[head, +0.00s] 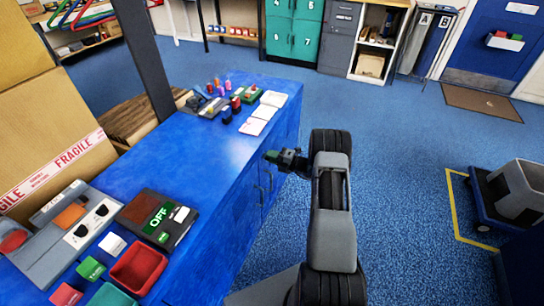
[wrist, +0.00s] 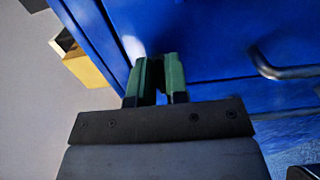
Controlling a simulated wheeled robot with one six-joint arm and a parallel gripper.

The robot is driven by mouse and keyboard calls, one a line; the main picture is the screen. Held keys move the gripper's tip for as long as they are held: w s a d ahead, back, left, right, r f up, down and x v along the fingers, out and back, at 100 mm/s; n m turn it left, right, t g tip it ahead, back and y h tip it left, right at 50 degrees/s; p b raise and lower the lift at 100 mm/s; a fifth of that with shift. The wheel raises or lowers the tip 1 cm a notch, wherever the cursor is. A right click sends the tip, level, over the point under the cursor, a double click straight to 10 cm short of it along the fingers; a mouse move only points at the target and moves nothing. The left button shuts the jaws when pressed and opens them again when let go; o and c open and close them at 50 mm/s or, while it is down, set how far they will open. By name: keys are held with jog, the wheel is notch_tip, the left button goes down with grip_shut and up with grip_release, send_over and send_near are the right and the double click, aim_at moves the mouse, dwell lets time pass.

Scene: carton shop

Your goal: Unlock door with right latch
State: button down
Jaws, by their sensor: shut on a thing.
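My gripper (head: 272,156) is at the front of the blue counter (head: 225,190), near its top edge and above the cabinet door handles (head: 262,194). In the wrist view its two green fingers (wrist: 160,78) reach to the blue cabinet front (wrist: 215,35), with a small dark gap between them. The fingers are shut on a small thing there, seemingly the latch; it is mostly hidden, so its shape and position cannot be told. A dark bar handle (wrist: 285,70) is to the right of the fingers in the wrist view. The cabinet doors look shut.
The counter top holds a dark box marked OFF (head: 158,217), a red tray (head: 138,268) and several small items. A grey bin (head: 520,190) on a blue dolly stands at the right. Blue floor (head: 410,150) is clear between. A blue room door (head: 500,60) is far back.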

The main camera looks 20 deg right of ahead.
jog(key=shift+d, duration=0.1)
dwell(0.3)
jog(key=c, duration=1.2)
grip_release()
jog(key=v, duration=1.3)
jog(key=shift+s+d+p, duration=0.2)
jog(key=shift+s+p, duration=0.1)
jog(key=shift+s, duration=0.05)
